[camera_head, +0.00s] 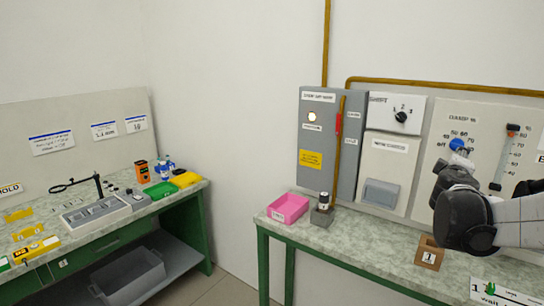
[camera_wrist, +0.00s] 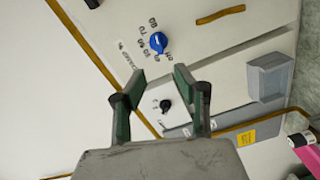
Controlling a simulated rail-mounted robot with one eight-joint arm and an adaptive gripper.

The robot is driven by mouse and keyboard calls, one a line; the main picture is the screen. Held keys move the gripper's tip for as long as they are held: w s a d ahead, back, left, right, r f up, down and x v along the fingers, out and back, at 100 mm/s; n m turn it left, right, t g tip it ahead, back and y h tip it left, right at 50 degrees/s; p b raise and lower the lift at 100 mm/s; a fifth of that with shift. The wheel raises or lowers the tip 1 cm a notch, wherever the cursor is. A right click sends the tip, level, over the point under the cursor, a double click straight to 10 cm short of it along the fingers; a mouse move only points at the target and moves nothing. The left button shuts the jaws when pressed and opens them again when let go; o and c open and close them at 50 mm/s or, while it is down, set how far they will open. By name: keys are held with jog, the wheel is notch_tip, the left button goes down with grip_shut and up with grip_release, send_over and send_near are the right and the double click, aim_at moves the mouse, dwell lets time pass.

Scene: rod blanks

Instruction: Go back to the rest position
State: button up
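My gripper (camera_wrist: 160,82) is open in the wrist view, with its two green-lined fingers apart and nothing between them. It faces the wall panels from a distance, tilted relative to them. The black shift knob (camera_wrist: 165,104) shows beyond the gap, and the blue damper knob (camera_wrist: 158,41) lies above the fingers. In the head view my arm and gripper are at the right, in front of the damper panel (camera_head: 437,135). The gripper's dark end is near the blue knob (camera_head: 457,144) in the picture; its fingertips are hard to make out there.
A pink bin (camera_head: 288,208) and a grey block with a dark-and-white cylinder (camera_head: 323,201) stand on the right bench. A brown wooden holder (camera_head: 429,253) stands below my arm. The grey cabinet (camera_head: 318,140) has a lit lamp. The left bench (camera_head: 165,200) carries several tools and bins.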

jog(key=s+a+f+m+g+y, duration=0.2)
jog(key=s+a+f+y, duration=0.2)
jog(key=s+a, duration=0.4)
jog(key=s+a+f+m+g+y, duration=0.2)
jog(key=s+a+f+y, duration=0.2)
jog(key=a, duration=1.1)
jog(key=s+a+f+m+g+y, duration=0.2)
jog(key=s+a+f+y, duration=0.1)
jog(key=s+a+f, duration=0.6)
jog(key=s+a, duration=0.3)
jog(key=s, duration=0.1)
jog(key=shift+s+a+y, duration=0.25)
jog(key=shift+s+y, duration=0.15)
